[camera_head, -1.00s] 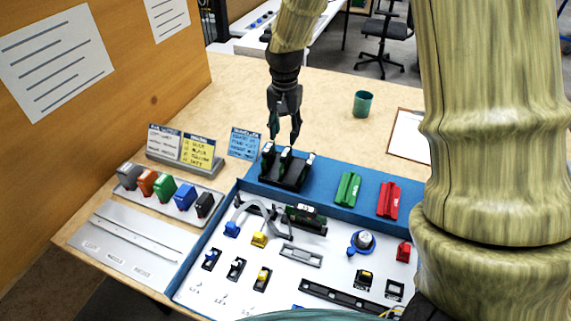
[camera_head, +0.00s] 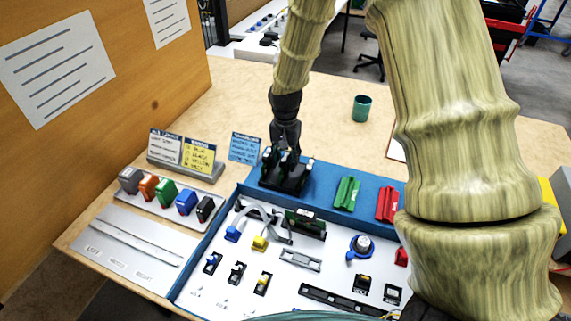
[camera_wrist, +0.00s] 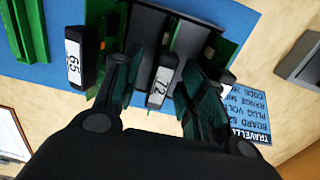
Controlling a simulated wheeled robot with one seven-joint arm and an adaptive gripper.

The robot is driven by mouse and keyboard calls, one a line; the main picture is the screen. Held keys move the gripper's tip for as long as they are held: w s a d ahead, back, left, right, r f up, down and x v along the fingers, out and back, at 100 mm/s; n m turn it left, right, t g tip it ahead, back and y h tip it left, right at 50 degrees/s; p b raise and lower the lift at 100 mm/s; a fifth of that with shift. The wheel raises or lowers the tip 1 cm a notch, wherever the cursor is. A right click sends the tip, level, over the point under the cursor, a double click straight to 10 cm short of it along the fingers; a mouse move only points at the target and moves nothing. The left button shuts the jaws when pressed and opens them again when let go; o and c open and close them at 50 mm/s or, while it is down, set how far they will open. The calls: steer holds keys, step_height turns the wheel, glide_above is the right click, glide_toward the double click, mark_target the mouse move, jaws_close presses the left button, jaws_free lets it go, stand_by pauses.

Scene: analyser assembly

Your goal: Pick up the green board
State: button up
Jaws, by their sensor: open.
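A black rack (camera_head: 284,184) holds upright green boards with black end blocks on the blue strip at the back of the workstation. In the wrist view, one block is labelled 65 (camera_wrist: 75,62) and another 72 (camera_wrist: 160,80); green board edges (camera_wrist: 222,55) show beside them. My gripper (camera_head: 285,150) is pointing down right over the rack. In the wrist view my gripper (camera_wrist: 163,78) is open, with its fingers on either side of the 72 block. I cannot tell whether they touch it. Another green board (camera_head: 306,224) sits in the white panel, in front of the rack.
Green (camera_head: 347,193) and red (camera_head: 388,204) holders stand right of the rack. A blue card (camera_head: 244,147) and a sign stand (camera_head: 190,160) are to its left. A green cup (camera_head: 361,108) stands behind on open tabletop. Coloured blocks sit in a tray (camera_head: 150,203) at left.

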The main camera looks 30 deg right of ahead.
steer(key=shift+f, duration=0.25)
jaws_close()
steer(key=shift+r, duration=0.1)
step_height(320, 180, up, 10)
steer(key=shift+f+b, duration=0.1)
steer(key=shift+b, duration=0.55)
steer(key=c, duration=0.9)
jaws_free()
steer(key=shift+p, duration=0.45)
jaws_close()
